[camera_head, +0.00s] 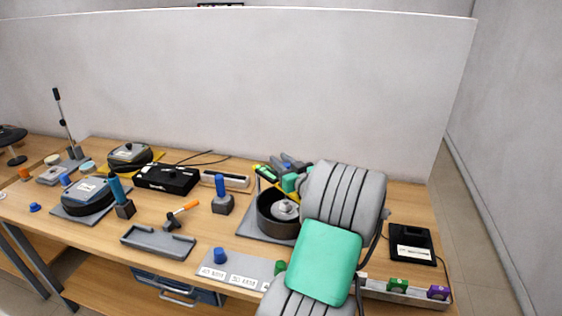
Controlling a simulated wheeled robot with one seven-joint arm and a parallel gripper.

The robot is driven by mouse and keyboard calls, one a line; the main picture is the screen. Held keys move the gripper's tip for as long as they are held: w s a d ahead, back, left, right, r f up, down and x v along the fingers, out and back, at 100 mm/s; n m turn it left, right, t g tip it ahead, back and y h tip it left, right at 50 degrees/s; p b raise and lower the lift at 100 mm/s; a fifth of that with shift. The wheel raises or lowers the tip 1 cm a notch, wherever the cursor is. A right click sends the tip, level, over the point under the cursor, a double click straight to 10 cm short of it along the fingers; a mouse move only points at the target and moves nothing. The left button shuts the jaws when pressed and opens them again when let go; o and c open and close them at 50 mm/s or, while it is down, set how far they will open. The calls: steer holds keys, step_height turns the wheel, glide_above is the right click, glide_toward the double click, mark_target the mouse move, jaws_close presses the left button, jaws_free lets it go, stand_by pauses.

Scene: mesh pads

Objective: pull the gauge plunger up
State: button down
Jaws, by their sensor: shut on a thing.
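My arm reaches in from the bottom right, and its grey and green links cover much of the right part of the bench. My gripper (290,165) is partly seen behind the arm, above a round dark housing (272,222) on a grey plate. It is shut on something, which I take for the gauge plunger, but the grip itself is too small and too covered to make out. A light grey knob-like part (285,210) shows inside the housing. I cannot tell how far up the plunger stands.
Blue-handled pieces on dark bases (222,196), a black box (167,179), an orange-handled valve (178,217) and a grey tray (159,241) stand to the left. A labelled plate (240,270) lies at the front edge. A black device (412,244) is at right.

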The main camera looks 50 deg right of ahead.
stand_by(0.3)
steer(key=shift+r+b, duration=0.65)
steer(key=shift+b, duration=0.2)
steer(key=shift+r, duration=0.3)
steer(key=c, duration=1.1)
jaws_free()
steer(key=shift+f, duration=0.1)
steer(key=shift+c, duration=0.2)
steer(key=b+v, duration=0.2)
steer(key=v, duration=0.5)
steer(key=shift+s+f, duration=0.1)
steer(key=shift+s, duration=0.15)
steer(key=shift+s+a, duration=0.1)
steer(key=shift+s, duration=0.1)
